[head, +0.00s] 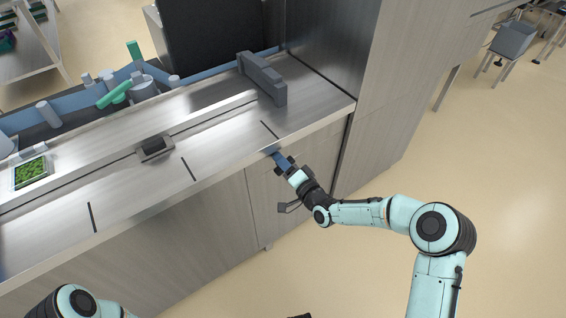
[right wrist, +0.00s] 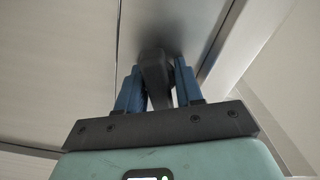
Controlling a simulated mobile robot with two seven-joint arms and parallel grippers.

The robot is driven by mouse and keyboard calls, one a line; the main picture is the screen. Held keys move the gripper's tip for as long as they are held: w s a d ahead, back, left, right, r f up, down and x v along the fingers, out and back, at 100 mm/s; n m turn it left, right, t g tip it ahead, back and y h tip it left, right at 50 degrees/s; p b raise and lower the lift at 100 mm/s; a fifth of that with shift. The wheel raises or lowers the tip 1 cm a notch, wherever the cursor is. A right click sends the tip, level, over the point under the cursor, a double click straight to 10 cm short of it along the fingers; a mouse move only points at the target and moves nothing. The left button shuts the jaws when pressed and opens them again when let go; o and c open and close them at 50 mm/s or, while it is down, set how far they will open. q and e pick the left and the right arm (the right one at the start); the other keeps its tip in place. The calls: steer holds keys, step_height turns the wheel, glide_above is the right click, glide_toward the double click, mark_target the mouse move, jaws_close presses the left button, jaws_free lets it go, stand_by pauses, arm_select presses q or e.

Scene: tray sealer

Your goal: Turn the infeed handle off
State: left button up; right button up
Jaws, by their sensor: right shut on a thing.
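A dark handle (right wrist: 154,68) shows in the right wrist view, sticking out from a grey metal panel. I take it to be the infeed handle. In the head view it is hidden behind the counter edge and my gripper. My right gripper (head: 273,154) reaches to the front edge of the counter near its right end. In the right wrist view its blue fingers (right wrist: 158,78) stand on both sides of the dark handle and are shut on it. My left gripper is not in view; only part of my left arm shows at the bottom left.
The metal counter (head: 140,205) runs along the left, with a tall metal cabinet (head: 330,40) at its right end. A grey block-like bar (head: 262,76) and a dark small fixture (head: 154,148) sit on top. A green-filled tray (head: 30,172) lies far left.

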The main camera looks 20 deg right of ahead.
steer(key=shift+f+m, duration=0.1)
steer(key=shift+m, duration=0.4)
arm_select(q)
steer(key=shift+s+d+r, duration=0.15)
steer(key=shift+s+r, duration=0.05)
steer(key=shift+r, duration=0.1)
arm_select(e)
steer(key=shift+m, duration=1.9)
steer(key=o, duration=0.8)
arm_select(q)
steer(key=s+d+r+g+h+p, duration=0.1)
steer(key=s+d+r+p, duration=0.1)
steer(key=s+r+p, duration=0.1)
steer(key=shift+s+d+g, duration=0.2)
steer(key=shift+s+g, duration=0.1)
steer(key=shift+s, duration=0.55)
arm_select(e)
steer(key=v, duration=1.3)
steer(key=shift+s, duration=0.25)
